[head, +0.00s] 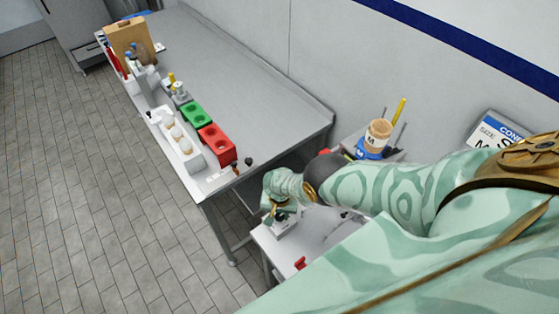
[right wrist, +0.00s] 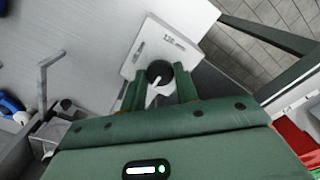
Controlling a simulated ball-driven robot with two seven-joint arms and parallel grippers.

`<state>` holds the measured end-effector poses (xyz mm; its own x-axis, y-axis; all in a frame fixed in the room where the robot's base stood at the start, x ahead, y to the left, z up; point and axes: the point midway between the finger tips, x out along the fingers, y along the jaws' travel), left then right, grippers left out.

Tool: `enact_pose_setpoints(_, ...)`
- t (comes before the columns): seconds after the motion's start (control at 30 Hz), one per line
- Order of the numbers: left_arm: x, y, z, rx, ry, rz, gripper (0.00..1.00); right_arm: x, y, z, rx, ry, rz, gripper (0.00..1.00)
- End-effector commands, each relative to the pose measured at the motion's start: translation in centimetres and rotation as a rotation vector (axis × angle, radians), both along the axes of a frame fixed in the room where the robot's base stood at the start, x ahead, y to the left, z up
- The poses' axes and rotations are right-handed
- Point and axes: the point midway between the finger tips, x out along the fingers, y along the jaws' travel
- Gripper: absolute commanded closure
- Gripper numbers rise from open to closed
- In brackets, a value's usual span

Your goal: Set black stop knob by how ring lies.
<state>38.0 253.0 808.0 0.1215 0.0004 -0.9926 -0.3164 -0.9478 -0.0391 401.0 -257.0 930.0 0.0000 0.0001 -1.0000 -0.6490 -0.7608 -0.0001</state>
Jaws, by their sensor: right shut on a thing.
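The black stop knob (right wrist: 160,72) is a round black knob with a white pointer, on a white plate (right wrist: 140,65) with small printed marking. In the right wrist view my right gripper (right wrist: 161,85) has its two green fingers on either side of the knob, shut on it. The pointer leans toward lower left in that view. In the head view my right gripper (head: 281,209) reaches down over the small grey side table, and the knob is mostly hidden under it. I cannot make out a ring with certainty. My left gripper is not in view.
The long grey table (head: 250,85) carries red (head: 217,145) and green (head: 195,114) blocks and a white tray (head: 187,152) with several pale round items.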

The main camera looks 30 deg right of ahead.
Motion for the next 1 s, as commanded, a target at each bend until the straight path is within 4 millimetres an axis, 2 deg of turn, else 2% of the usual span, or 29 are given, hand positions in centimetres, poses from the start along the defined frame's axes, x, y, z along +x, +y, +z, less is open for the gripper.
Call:
enact_pose_setpoints(0.5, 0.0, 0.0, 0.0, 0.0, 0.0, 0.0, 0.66, 0.0, 0.1, 0.0, 0.001, 0.0, -0.018, 0.92)
enact_pose_setpoints(0.53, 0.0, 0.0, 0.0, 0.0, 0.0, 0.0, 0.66, 0.0, 0.1, 0.0, 0.001, 0.0, -0.018, 0.61)
enact_pose_setpoints(0.6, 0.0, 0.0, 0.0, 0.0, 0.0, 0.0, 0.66, 0.0, 0.0, 0.0, 0.001, 0.0, -0.018, 0.48)
enact_pose_setpoints(0.87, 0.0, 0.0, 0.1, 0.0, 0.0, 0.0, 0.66, 0.0, 0.0, 0.1, 0.0, 0.0, -0.016, 0.48)
enact_pose_setpoints(1.0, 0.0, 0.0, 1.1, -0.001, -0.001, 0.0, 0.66, -0.1, -0.2, 1.0, 0.0, 0.0, -0.016, 0.48)
